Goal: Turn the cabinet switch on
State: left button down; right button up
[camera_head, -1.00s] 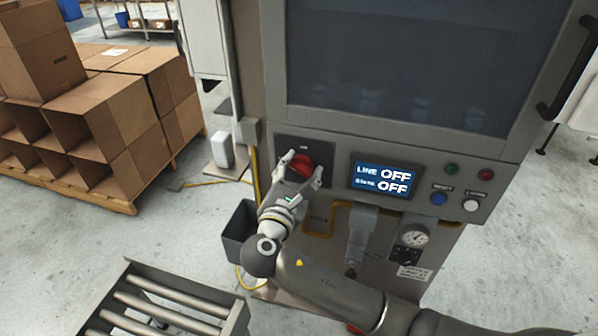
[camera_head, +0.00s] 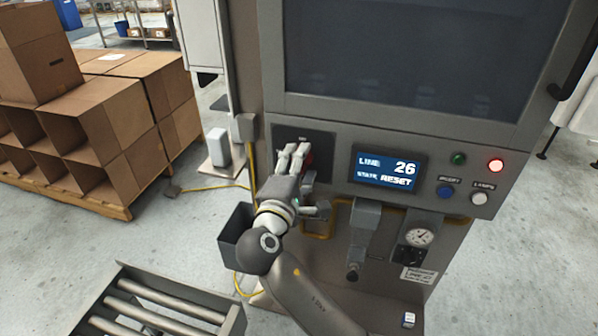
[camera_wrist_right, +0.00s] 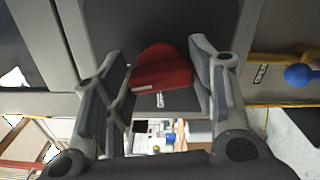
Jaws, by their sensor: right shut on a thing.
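The cabinet switch is a red rotary knob (camera_wrist_right: 163,68) on a dark plate (camera_head: 318,139) at the left of the cabinet's control panel. My right gripper (camera_head: 298,155) is at the knob, with its fingers on either side of it, shut on it. The gripper covers most of the knob in the head view. In the wrist view the red knob sits between the two fingers. The cabinet display (camera_head: 388,171) reads LINE 26 and STATE RESET. My left gripper is not in view.
Right of the display are a green lamp (camera_head: 458,158), a lit red lamp (camera_head: 495,166), a blue button (camera_head: 445,191) and a white button (camera_head: 479,198). A gauge (camera_head: 420,236) is below. A dark bin (camera_head: 236,246), roller conveyor (camera_head: 158,314) and stacked cartons (camera_head: 100,120) stand left.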

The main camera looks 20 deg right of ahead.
jog(key=shift+f+m+b, duration=0.2)
jog(key=shift+m+b, duration=0.5)
jog(key=shift+m, duration=0.4)
jog(key=o, duration=1)
jog(key=shift+r, duration=0.1)
